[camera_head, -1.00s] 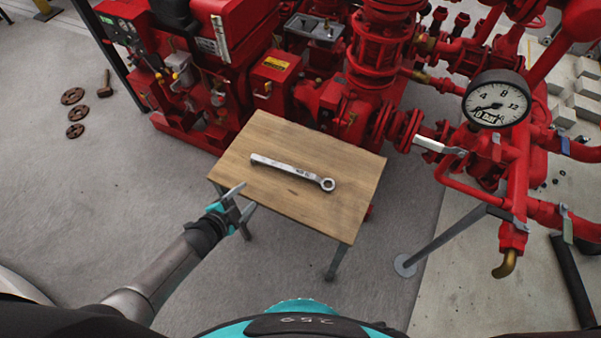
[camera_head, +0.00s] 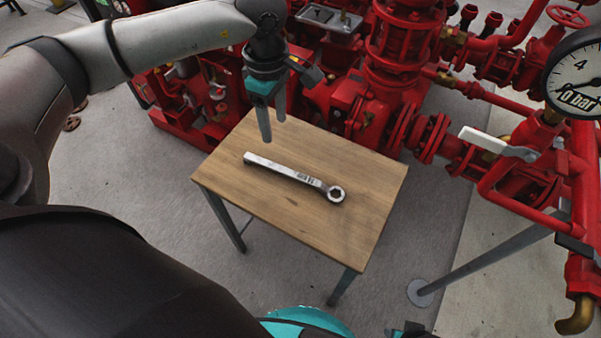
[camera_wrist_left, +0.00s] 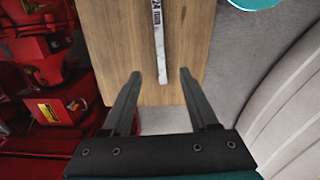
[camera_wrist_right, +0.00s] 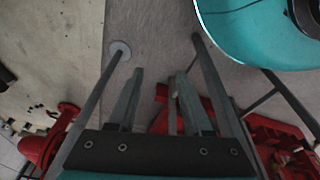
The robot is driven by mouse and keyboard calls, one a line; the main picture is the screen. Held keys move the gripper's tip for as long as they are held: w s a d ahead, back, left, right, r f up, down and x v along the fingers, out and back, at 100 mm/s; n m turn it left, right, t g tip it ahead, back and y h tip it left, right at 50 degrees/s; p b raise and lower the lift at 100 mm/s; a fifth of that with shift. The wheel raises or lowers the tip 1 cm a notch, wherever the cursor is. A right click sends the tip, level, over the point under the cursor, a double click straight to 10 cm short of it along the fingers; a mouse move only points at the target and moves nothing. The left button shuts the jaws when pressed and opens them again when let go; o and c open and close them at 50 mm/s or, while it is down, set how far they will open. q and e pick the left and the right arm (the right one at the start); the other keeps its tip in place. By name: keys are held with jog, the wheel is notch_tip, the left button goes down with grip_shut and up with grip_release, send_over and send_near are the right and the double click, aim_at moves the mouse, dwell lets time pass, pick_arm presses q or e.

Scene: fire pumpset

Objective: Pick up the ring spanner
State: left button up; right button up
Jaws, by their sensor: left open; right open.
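The ring spanner (camera_head: 296,176) lies flat on a small wooden table (camera_head: 345,235), its ring end to the right and its plain end to the left. My left gripper (camera_head: 271,138) points down above the far left part of the table, apart from the spanner. In the left wrist view the gripper (camera_wrist_left: 158,85) is open and empty, with the spanner's plain end (camera_wrist_left: 161,65) ahead between the fingers' lines. My right gripper (camera_wrist_right: 158,85) is open and empty in the right wrist view, low beside table legs. It is not clearly visible in the head view.
Red pump machinery (camera_head: 400,75) stands close behind the table. Red pipework with a pressure gauge (camera_head: 578,80) and a white-handled valve (camera_head: 490,140) is at the right. A grey slanted strut (camera_head: 480,265) meets the floor right of the table. Floor in front is clear.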

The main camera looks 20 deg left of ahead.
pick_arm(q)
jog(key=b, duration=0.3)
send_over(276, 166)
jog(key=f, duration=0.9)
jog(key=shift+s+d+f, duration=0.1)
jog(key=shift+d+f, duration=0.05)
jog(key=shift+d, duration=0.15)
jog(key=shift+a+f+b, duration=0.2)
jog(key=shift+f+b, duration=0.5)
jog(key=shift+f, duration=0.45)
jog(key=shift+a+f+b, duration=0.2)
jog(key=shift+f+b, duration=0.5)
jog(key=shift+f, duration=1.05)
pick_arm(e)
jog(key=w+r+t, duration=0.1)
jog(key=w+r, duration=0.1)
jog(key=r, duration=0.4)
jog(key=w+a+r, duration=0.1)
jog(key=w+r, duration=0.1)
jog(key=r, duration=0.4)
jog(key=shift+w+a+r+t, duration=0.2)
jog(key=shift+w+r+t, duration=0.1)
jog(key=shift+t, duration=0.1)
pick_arm(q)
grip_shut()
